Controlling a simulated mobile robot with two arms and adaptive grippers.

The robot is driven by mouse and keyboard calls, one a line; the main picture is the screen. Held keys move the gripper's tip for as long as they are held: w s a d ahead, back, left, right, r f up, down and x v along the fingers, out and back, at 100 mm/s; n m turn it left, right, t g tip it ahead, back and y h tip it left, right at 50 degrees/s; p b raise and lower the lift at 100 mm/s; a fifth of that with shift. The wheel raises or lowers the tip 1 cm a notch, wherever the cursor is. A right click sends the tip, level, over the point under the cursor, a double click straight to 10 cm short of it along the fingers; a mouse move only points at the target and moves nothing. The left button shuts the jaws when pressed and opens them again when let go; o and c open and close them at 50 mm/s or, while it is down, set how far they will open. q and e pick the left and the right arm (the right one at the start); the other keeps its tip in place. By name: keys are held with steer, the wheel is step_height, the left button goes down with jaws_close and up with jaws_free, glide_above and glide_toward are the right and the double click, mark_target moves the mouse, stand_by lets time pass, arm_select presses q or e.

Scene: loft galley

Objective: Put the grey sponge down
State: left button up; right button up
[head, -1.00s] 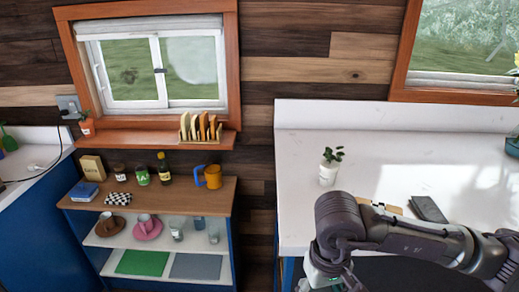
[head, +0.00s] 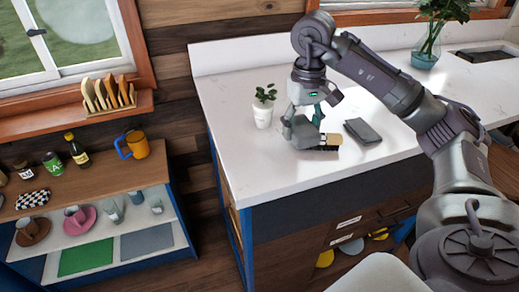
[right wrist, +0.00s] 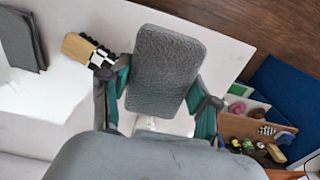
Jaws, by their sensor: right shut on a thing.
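The grey sponge (head: 300,131) is gripped between the fingers of my right gripper (head: 304,118), over the white counter (head: 232,152) near its front left part. In the right wrist view the sponge (right wrist: 166,68) shows as a rough grey slab between the green and grey fingers (right wrist: 158,88). It is at or just above the counter top; I cannot tell whether it touches. My left gripper is not in view.
The counter's front left corner is bare. A lower shelf unit (head: 100,183) stands at left.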

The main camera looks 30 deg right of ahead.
steer(key=p, duration=0.3)
glide_above(263, 157)
steer(key=f, duration=0.5)
steer(key=shift+s+d, duration=0.15)
steer(key=shift+s, duration=0.05)
steer(key=shift+w+f, duration=0.2)
steer(key=shift+f, duration=0.05)
steer(key=shift+f+p, duration=0.3)
step_height(263, 157, down, 3)
steer(key=shift+f+p, duration=0.1)
steer(key=shift+p, duration=0.65)
steer(key=shift+f, duration=0.15)
steer(key=shift+f, duration=0.1)
steer(key=o, duration=0.5)
steer(key=shift+f+b, duration=0.1)
steer(key=shift+b, duration=0.2)
steer(key=o, duration=0.5)
